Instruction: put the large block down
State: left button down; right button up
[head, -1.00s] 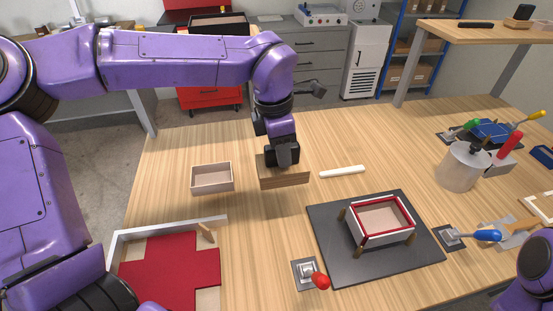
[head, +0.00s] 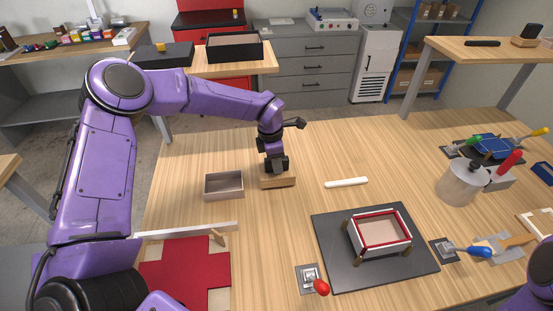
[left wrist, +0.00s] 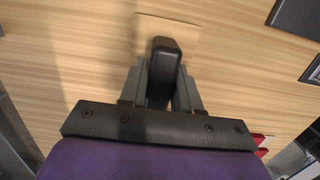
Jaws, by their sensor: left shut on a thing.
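The large block (head: 278,182) is a light wooden block standing on the work table or just above it; I cannot tell whether its underside touches. My left gripper (head: 276,166) points down and is shut on the block's top. My right gripper is out of view; only a bit of my right arm shows at the lower right.
A small open box (head: 224,186) stands just left of the block. A white bar (head: 346,182) lies to its right. A dark plate (head: 330,245) carries a red-rimmed box (head: 381,233). A red cross-shaped sheet (head: 185,272) lies front left. The table behind the block is clear.

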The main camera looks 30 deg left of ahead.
pick_arm(q)
jog(key=shift+f, duration=0.2)
jog(key=shift+f, duration=0.1)
jog(key=c, duration=0.8)
grip_release()
jog(key=shift+f, duration=0.1)
jog(key=shift+r, duration=0.35)
jog(key=r, duration=0.3)
jog(key=r+b, duration=0.1)
jog(key=r, duration=0.3)
jog(key=a+r+b, duration=0.1)
jog(key=r, duration=0.2)
jog(key=shift+s+r, duration=0.25)
jog(key=shift+s, duration=0.15)
jog(key=shift+a+r, duration=0.1)
jog(key=shift+r, duration=0.45)
